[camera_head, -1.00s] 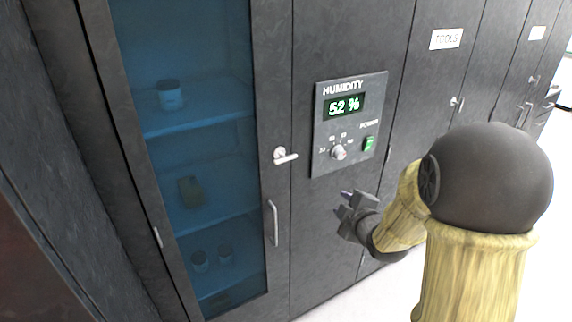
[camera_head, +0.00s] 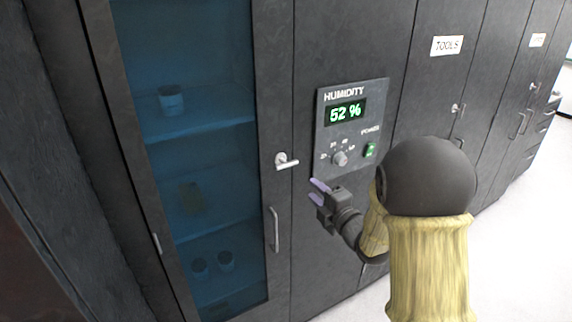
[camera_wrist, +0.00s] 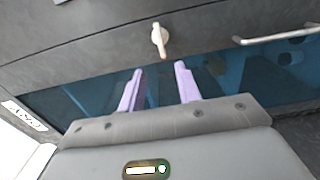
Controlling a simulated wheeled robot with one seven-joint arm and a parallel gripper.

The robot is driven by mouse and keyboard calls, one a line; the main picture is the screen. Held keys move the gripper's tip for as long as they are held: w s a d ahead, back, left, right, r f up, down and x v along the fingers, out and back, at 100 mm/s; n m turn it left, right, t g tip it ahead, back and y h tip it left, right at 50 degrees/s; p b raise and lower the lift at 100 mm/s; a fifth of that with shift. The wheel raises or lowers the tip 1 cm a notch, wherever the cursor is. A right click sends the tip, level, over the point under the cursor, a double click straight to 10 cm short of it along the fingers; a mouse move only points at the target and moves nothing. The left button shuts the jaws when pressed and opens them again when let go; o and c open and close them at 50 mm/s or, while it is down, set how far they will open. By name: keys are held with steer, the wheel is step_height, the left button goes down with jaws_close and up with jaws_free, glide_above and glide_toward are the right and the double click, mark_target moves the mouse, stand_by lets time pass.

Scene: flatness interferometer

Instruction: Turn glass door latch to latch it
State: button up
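The glass door (camera_head: 190,130) is a dark frame with a blue pane at the left of the head view. It looks closed. Its latch (camera_head: 286,161) is a pale lever on the door frame, with its handle lying roughly level and pointing right. In the wrist view the latch (camera_wrist: 159,39) shows just beyond my fingers, between their lines. My gripper (camera_head: 314,190) is in front of the cabinet, below and right of the latch and apart from it. In the wrist view its two lilac fingers (camera_wrist: 160,80) are spread with nothing between them.
A humidity panel (camera_head: 350,125) reading 52 % with a knob (camera_head: 340,158) and green switch (camera_head: 370,150) sits right of the latch. A door pull handle (camera_head: 274,229) is below the latch. More cabinets, one with a TOOLS label (camera_head: 446,45), stand to the right.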

mark_target(288, 166)
steer(key=p+x, duration=0.5)
steer(key=x, duration=1)
steer(key=shift+w+a, duration=0.2)
steer(key=shift+c, duration=0.4)
